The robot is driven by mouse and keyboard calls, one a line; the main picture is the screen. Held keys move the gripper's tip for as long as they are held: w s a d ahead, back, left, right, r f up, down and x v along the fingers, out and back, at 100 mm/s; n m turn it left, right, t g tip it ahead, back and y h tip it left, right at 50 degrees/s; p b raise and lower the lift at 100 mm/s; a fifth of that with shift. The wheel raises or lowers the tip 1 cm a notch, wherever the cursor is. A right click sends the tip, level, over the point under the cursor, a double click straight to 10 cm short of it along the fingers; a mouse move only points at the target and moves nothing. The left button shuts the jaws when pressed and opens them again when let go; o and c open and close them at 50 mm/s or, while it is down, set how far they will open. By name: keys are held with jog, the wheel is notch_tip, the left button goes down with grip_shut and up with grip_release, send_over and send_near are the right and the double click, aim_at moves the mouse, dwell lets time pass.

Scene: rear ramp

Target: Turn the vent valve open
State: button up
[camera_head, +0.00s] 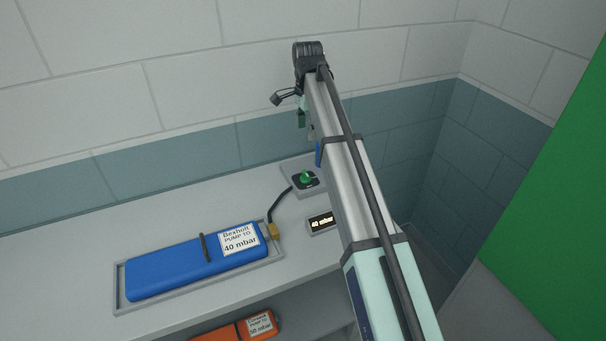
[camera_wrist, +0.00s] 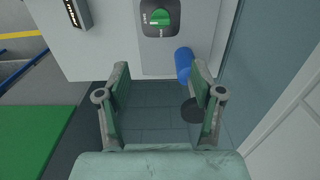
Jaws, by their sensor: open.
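The vent valve is a green knob (camera_head: 305,177) on a dark square plate, set on a grey block at the back of the bench. A small pale mark shows on the knob's plate. In the wrist view the green knob (camera_wrist: 160,17) is near the top edge, beyond my fingertips. My gripper (camera_wrist: 160,68) is open and empty, its two green-padded fingers apart with nothing between them. In the head view my gripper is mostly hidden by my arm, with a little green showing above the valve. It is not touching the knob.
A blue case (camera_head: 190,265) labelled "Bexholt pump to 40 mbar" lies in a tray; a dark hose runs from it. A display (camera_head: 321,222) reads 40 mbar. An orange case (camera_head: 215,332) is below. A blue cylinder (camera_wrist: 183,64) stands close to my right finger in the wrist view.

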aim_at(306, 173)
notch_tip(306, 173, down, 17)
jog(key=p, duration=0.5)
jog(key=shift+a, duration=0.1)
jog(key=c, duration=1.1)
